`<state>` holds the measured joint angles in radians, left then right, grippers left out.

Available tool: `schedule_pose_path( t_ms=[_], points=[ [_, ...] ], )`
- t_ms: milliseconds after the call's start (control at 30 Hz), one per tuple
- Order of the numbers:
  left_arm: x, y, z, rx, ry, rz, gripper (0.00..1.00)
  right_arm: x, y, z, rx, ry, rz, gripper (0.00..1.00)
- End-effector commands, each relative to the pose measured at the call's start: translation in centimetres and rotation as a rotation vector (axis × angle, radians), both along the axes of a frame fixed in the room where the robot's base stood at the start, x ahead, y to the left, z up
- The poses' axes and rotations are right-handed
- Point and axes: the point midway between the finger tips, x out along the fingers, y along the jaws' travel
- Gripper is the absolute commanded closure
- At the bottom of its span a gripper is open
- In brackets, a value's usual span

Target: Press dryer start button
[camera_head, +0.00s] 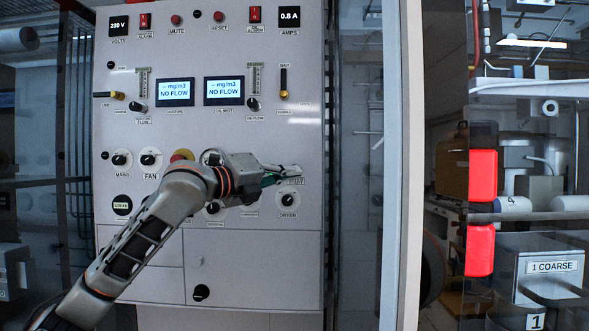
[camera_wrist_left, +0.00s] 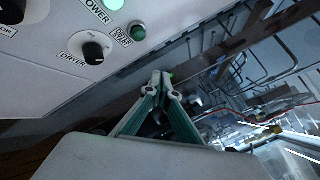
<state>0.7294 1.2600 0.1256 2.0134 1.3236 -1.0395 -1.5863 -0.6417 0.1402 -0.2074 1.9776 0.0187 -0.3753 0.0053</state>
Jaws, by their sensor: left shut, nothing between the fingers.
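The dryer start button is a small round green button (camera_wrist_left: 138,33) on the panel in the left wrist view, beside its label and right of the black dryer knob (camera_wrist_left: 92,49). In the head view the dryer knob (camera_head: 288,199) sits at the panel's lower right; the green button seems hidden behind my left gripper (camera_head: 292,171). That gripper is shut and empty, just above the dryer knob in the picture. In the left wrist view its fingertips (camera_wrist_left: 162,80) are together, below and right of the button in the picture. I see no contact with the button. My right gripper is not in view.
A pale upright post (camera_head: 401,160) stands right of the panel. Red boxes (camera_head: 482,176) are farther right.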

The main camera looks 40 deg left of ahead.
Motion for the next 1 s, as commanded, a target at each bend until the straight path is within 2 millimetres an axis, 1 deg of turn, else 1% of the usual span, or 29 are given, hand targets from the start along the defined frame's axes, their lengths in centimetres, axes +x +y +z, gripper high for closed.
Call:
schedule_pose_path(
  t_ms=[33, 233, 500, 667, 1000],
  points=[
    [0.4, 0.5, 0.4, -0.005, -0.004, -0.001, 1.00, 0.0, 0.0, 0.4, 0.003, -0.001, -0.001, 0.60],
    [2.5, 2.1, 0.3, -0.005, -0.003, -0.003, 1.00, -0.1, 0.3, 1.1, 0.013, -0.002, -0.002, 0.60],
    [4.2, 3.5, 0.2, -0.001, -0.001, -0.001, 1.00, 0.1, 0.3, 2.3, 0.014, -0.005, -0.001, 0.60],
    [4.6, 3.8, 0.0, -0.001, 0.000, 0.000, 1.00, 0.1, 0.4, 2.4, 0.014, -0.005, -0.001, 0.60],
    [4.6, 3.8, 0.0, -0.001, 0.000, 0.000, 1.00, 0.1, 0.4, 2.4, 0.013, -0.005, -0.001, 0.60]
  ],
)
